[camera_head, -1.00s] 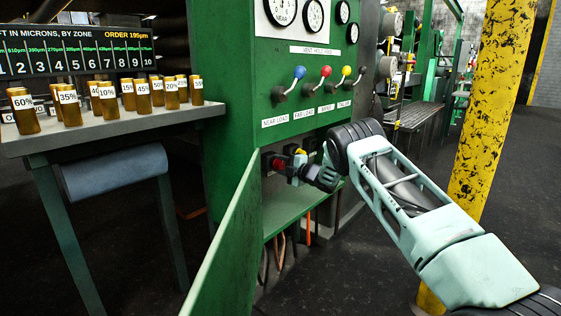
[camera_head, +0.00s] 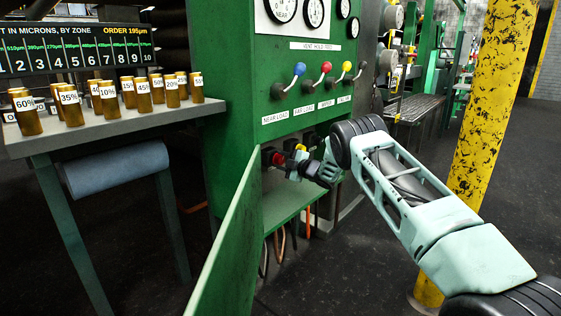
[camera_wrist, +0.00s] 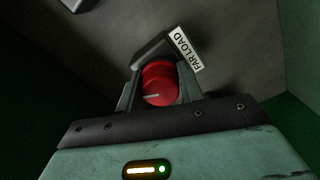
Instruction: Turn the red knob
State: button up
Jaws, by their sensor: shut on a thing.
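The red knob (camera_wrist: 158,84) is in the middle of the wrist view, with a pale pointer line on its face. A label reading FAR LOAD (camera_wrist: 187,50) is beside it, tilted in the picture. My gripper (camera_wrist: 160,92) has a finger on either side of the knob and is shut on it. In the head view my gripper (camera_head: 290,164) reaches into the open compartment low in the green cabinet (camera_head: 235,90).
The green door (camera_head: 228,245) stands open left of my arm. Above the compartment are levers with blue (camera_head: 299,69), red (camera_head: 326,67) and yellow (camera_head: 347,66) balls. A yellow post (camera_head: 485,110) stands to the right. A table (camera_head: 115,128) holds several labelled brown cylinders.

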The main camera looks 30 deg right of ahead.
jog(key=shift+d, duration=0.1)
jog(key=o, duration=1)
jog(key=shift+s, duration=0.1)
jog(key=p+v, duration=0.3)
jog(key=v, duration=1.4)
jog(key=shift+s+p, duration=0.15)
jog(key=shift+p, duration=0.2)
jog(key=shift+r, duration=0.1)
